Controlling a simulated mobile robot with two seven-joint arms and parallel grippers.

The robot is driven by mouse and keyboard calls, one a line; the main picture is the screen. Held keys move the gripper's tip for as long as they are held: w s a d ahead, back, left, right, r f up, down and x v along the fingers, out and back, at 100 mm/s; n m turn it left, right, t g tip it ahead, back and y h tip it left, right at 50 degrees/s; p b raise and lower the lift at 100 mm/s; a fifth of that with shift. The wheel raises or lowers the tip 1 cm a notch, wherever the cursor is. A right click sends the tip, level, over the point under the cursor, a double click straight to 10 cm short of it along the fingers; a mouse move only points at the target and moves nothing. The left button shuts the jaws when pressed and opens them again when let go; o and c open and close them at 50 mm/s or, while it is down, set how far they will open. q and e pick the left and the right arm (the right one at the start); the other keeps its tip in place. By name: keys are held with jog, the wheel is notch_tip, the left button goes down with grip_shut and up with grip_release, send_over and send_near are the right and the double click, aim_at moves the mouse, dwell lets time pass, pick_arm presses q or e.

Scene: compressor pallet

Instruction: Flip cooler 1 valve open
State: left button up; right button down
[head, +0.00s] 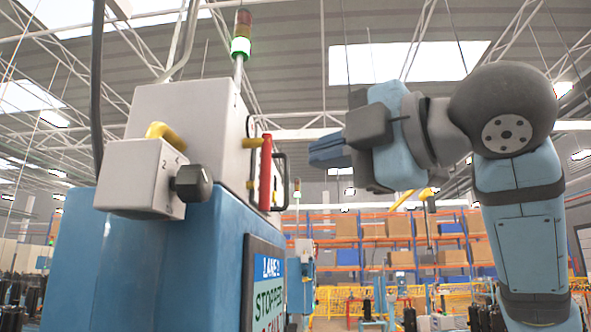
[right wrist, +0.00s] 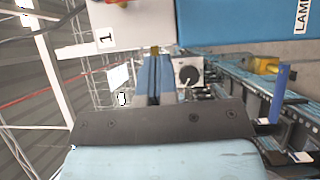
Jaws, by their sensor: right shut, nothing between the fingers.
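In the right wrist view a white box marked "1" (right wrist: 112,25) is at the top left, partly cut off by the frame. My right gripper (head: 318,152) is shut and empty, raised in the air to the right of the blue cabinet in the head view. Its closed blue fingers (right wrist: 154,72) point up the right wrist view, just below the marked box, apparently without holding anything. A blue lever (right wrist: 280,92) with a yellow part (right wrist: 265,65) shows at the right there. I cannot tell which part is the cooler 1 valve. My left gripper is out of view.
Shelves with boxes (head: 400,228) stand far behind.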

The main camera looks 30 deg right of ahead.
jog(key=v, duration=0.2)
jog(key=shift+s+r, duration=0.15)
jog(key=shift+s, duration=0.2)
jog(key=shift+s, duration=0.1)
jog(key=shift+a, duration=0.1)
